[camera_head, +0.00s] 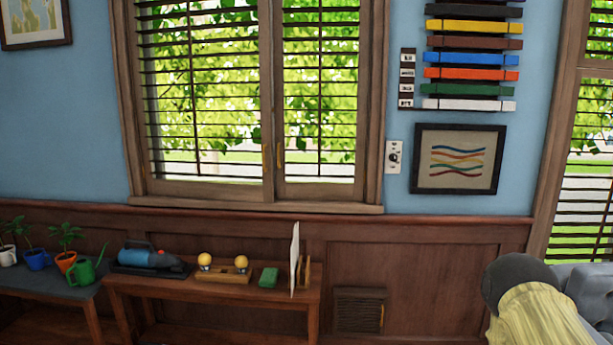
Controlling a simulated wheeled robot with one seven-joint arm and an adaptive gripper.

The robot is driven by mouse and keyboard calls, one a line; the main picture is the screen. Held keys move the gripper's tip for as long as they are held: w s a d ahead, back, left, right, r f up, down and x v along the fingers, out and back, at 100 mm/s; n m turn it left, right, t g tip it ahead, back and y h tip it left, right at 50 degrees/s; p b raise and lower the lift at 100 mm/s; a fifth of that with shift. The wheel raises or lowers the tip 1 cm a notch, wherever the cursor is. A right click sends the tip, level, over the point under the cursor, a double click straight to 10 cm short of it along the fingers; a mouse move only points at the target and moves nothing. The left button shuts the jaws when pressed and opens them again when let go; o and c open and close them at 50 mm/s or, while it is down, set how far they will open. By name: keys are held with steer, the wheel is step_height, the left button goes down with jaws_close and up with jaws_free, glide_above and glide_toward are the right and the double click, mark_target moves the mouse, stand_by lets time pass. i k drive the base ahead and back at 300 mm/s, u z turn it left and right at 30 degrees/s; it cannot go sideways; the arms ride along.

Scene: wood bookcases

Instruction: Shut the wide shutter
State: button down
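A wood-framed window holds two louvred shutter panels side by side. The left panel (203,170) is the wider one, and the right panel (319,170) is narrower. Both panels stand in the frame with their dark slats tilted open, and green leaves and daylight show between the slats. A thin upright rod runs down the slats of each panel. Small brass-coloured handles (280,155) sit by the meeting stiles. My gripper is not in view.
A low wooden bench (215,290) under the window bears a blue device, yellow balls and a green block. Potted plants and a green watering can (82,270) stand left. A wall knob plate (394,157) is right of the window.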

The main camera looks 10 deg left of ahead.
mark_target(263, 193)
steer(key=i, duration=1)
steer(key=u, duration=1.05)
steer(key=i, duration=0.7)
steer(key=u, duration=0.8)
